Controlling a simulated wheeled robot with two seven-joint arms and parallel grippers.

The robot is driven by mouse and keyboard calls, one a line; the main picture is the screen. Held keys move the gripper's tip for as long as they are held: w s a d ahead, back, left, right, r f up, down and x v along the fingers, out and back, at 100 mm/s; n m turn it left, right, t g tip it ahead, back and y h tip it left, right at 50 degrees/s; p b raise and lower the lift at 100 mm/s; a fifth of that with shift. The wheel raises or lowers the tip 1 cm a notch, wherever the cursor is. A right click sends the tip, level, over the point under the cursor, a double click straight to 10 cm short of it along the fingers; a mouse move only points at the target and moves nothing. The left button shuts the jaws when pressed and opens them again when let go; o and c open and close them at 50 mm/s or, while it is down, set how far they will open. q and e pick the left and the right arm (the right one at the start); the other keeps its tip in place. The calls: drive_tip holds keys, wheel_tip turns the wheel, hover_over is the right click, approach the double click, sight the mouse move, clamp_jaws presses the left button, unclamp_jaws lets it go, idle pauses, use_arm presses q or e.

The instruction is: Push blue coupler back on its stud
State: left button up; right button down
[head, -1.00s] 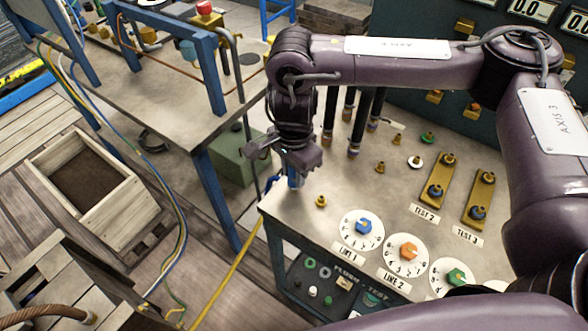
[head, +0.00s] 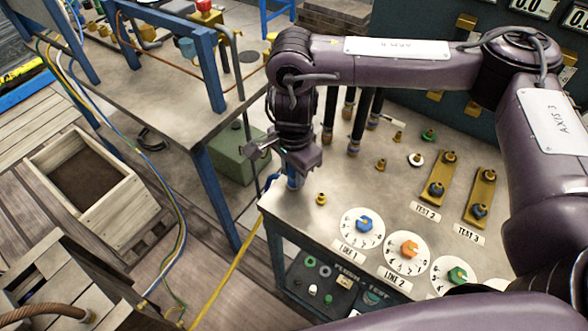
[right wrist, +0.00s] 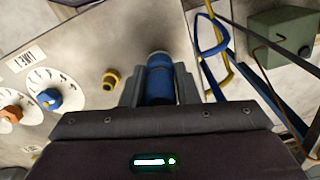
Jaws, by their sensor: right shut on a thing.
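The blue coupler (head: 293,181) is upright at the near left corner of the grey bench top (head: 335,208). My right gripper (head: 294,170) is above it, pointing down, with its jaws shut on it. In the right wrist view the coupler (right wrist: 160,82) sits between the two grey fingers, with a pale ring at its far end. What is under the coupler is hidden, so I cannot tell whether it touches a stud. A bare brass stud (head: 320,199) stands just right of it and also shows in the right wrist view (right wrist: 111,78). My left gripper is not in view.
Dials with blue (head: 364,225), orange (head: 410,248) and green (head: 457,274) knobs lie to the right. Brass plates (head: 436,187) with fittings stand beyond. Dark hoses (head: 359,125) rise behind the gripper. A yellow hose (head: 228,277) hangs off the bench's left side.

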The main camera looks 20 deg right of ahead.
drive_tip(key=shift+f, duration=0.1)
idle(0.7)
drive_tip(key=c, duration=1)
unclamp_jaws()
drive_tip(key=shift+c, duration=0.2)
drive_tip(key=shift+r+p, duration=0.3)
drive_tip(key=shift+r, duration=3.6)
